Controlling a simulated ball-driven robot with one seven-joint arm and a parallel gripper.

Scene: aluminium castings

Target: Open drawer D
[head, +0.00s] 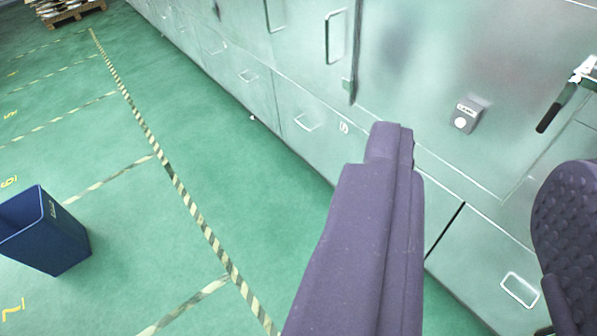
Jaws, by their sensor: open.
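A row of low drawers runs along the foot of a pale green cabinet wall. The middle drawer (325,150) has a pale pull handle (307,122) and a small white mark (344,127), which may be its letter but is too small to read surely. This drawer looks shut. My gripper (480,168) is open and empty, its two dark purple fingers wide apart in front of the cabinet. The left finger hides part of the drawer fronts. Another drawer (475,265) with a pale handle (520,290) shows between the fingers, low down, and also looks shut.
A grey box with a round white button (468,115) and a black-gripped lever (565,95) are on the cabinet above. A blue bin (45,232) stands on the green floor at left. A striped line (165,170) runs along the floor. A loaded pallet (65,10) is far back.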

